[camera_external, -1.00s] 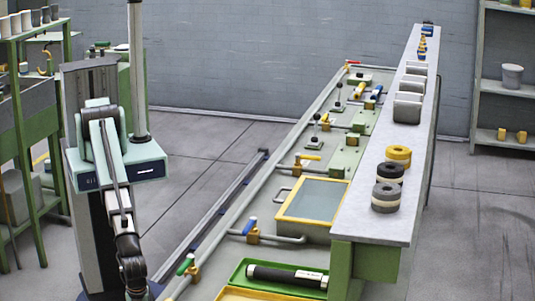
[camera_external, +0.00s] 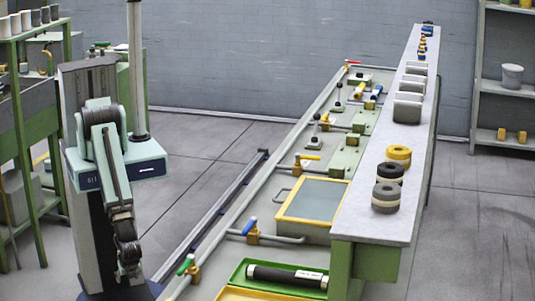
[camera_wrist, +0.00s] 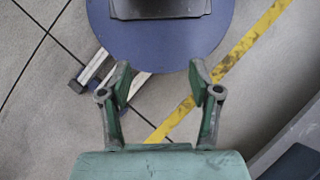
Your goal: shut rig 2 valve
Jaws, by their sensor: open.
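Several valves with coloured lever handles line the long bench: a green-handled valve (camera_external: 186,264) at the near end, a blue-handled valve (camera_external: 250,227), a yellow-handled valve (camera_external: 309,158) and a red-handled valve (camera_external: 352,62) at the far end. I cannot read any rig number, so I cannot tell which is rig 2. My gripper (camera_external: 130,270) hangs low, left of the bench and apart from every valve. In the wrist view my gripper (camera_wrist: 160,80) is open and empty, above the floor. No valve shows in the wrist view.
A floor rail (camera_external: 215,215) runs along the bench's left side. A green tray with a dark cylinder (camera_external: 287,276) and a yellow-rimmed basin (camera_external: 313,200) are on the bench. A raised shelf (camera_external: 405,160) holds rolls and blocks. A yellow floor stripe (camera_wrist: 245,45) crosses the wrist view.

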